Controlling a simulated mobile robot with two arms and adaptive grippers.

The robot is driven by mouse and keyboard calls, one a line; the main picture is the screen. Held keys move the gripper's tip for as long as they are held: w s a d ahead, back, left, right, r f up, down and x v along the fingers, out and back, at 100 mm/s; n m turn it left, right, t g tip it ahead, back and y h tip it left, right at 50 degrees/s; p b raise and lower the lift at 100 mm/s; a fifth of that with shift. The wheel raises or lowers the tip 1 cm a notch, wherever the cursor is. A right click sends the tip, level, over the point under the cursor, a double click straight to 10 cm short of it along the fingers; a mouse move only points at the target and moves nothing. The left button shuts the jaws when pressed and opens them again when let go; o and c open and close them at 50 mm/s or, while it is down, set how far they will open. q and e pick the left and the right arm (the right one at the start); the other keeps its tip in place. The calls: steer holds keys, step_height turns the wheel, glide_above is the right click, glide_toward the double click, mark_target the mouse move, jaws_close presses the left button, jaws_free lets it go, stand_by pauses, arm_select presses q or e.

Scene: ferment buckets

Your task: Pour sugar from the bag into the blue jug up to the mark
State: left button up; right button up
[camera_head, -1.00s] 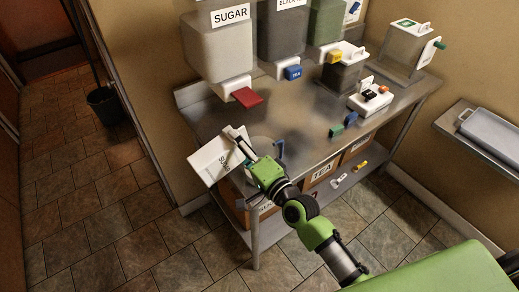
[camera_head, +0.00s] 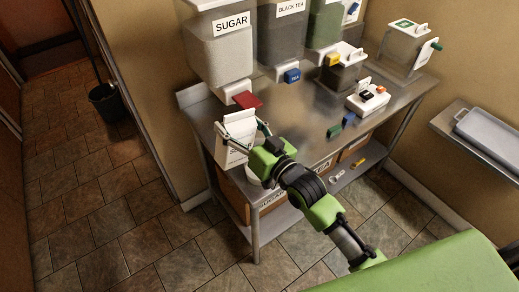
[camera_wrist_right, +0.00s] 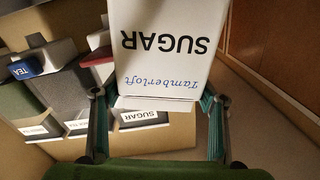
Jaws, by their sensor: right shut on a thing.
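The white sugar bag (camera_head: 238,126) is held at the table's front left edge. It stands nearly upright, and my right gripper (camera_head: 243,134) is shut on it. In the right wrist view the bag (camera_wrist_right: 160,45) shows its SUGAR lettering upside down between the fingers (camera_wrist_right: 156,106). A pale, rounded piece (camera_head: 253,177) shows just under my gripper; it may be part of the blue jug. The rest of the jug is hidden behind my gripper and arm, so its mark and contents cannot be seen. My left gripper is not in view.
A SUGAR dispenser (camera_head: 218,58) with a red lever (camera_head: 247,100) hangs behind the bag. A BLACK TEA dispenser (camera_head: 281,40) is beside it. A white scale-like box (camera_head: 368,101) and small blue (camera_head: 348,119) and green (camera_head: 334,132) pieces sit right. The table's middle (camera_head: 305,115) is clear.

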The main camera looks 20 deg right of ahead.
mark_target(235, 135)
steer(key=shift+f, duration=0.1)
steer(key=shift+s+a+r+n, duration=0.25)
steer(key=shift+s+n, duration=0.2)
steer(key=shift+s, duration=0.35)
steer(key=shift+s+a+r+n, duration=0.25)
steer(key=shift+s+n, duration=0.25)
steer(key=shift+s, duration=0.35)
steer(key=shift+s+a+r+n, duration=0.15)
steer(key=shift+s+r+n, duration=0.25)
steer(key=shift+s, duration=0.4)
steer(key=shift+f, duration=0.2)
steer(key=shift+s+f+b, duration=0.1)
steer(key=shift+f+b, duration=0.1)
steer(key=shift+b, duration=0.15)
steer(key=s+d+f+m+t+h+b, duration=0.1)
steer(key=s+d+f+m+h+b, duration=0.3)
steer(key=s+d+f+h+b, duration=0.3)
steer(key=s+d+f+b, duration=0.1)
steer(key=d+f+b, duration=0.2)
steer(key=b, duration=0.3)
steer(key=shift+s+d+f+b, duration=0.3)
steer(key=shift+d+b, duration=0.1)
steer(key=shift+d, duration=0.1)
steer(key=shift+r+m, duration=0.1)
steer(key=shift+m, duration=0.15)
